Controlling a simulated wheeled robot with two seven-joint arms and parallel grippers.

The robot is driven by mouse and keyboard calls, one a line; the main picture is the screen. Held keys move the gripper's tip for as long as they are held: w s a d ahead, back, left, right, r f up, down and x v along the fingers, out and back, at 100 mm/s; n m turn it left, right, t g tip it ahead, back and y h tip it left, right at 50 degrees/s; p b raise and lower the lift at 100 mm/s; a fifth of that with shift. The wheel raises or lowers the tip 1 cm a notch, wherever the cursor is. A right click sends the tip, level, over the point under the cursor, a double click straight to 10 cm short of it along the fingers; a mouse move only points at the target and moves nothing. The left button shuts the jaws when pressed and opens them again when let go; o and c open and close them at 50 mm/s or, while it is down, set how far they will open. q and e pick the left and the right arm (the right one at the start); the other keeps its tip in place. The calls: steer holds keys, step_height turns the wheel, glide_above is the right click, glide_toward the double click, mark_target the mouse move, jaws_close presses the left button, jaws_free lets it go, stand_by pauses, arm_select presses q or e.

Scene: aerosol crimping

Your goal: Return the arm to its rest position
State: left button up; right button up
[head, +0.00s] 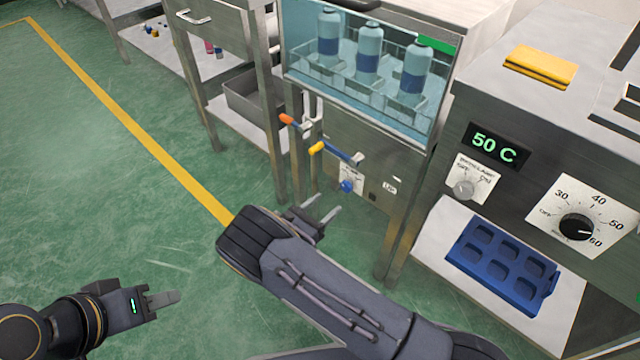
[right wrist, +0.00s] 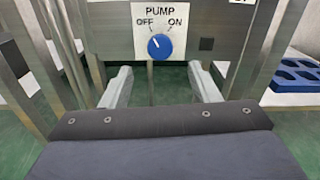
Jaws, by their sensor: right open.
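My right gripper (head: 324,210) is open and empty, in front of the pump panel in the head view. In the right wrist view its two fingers (right wrist: 162,86) stand apart below the blue pump knob (right wrist: 160,46), with nothing between them. The knob's white mark points up and slightly left, towards OFF. In the head view the knob (head: 347,186) is just beyond the fingertips, and no contact shows. My left gripper (head: 165,300) is low at the left above the green floor. Its fingers overlap in the picture, so its opening is unclear.
Three bottles (head: 369,52) stand in a glass-fronted water bath (head: 300,68). An orange-handled valve (head: 290,120) and yellow-handled valve (head: 318,147) project near my right gripper. A 50 C display (head: 494,145), dial (head: 577,227) and blue tray (head: 508,275) are right. Floor is open left.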

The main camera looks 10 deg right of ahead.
steer(key=s+d+r+m+g+y, duration=0.7)
steer(key=s+d+r+m+g, duration=0.45)
steer(key=d+m, duration=0.3)
steer(key=s+a+r+m+t+y, duration=0.25)
steer(key=s+r+m+y, duration=0.4)
steer(key=s, duration=0.35)
steer(key=s+a+r+m+t+y, duration=0.2)
steer(key=s+r+m+t+y, duration=0.25)
steer(key=s+r+m, duration=0.35)
step_height(320, 180, up, 30)
steer(key=s+p, duration=0.1)
steer(key=p, duration=3)
steer(key=shift+n+g+p, duration=0.3)
steer(key=shift+n+g, duration=0.1)
steer(key=shift+g, duration=0.05)
steer(key=shift+d, duration=0.1)
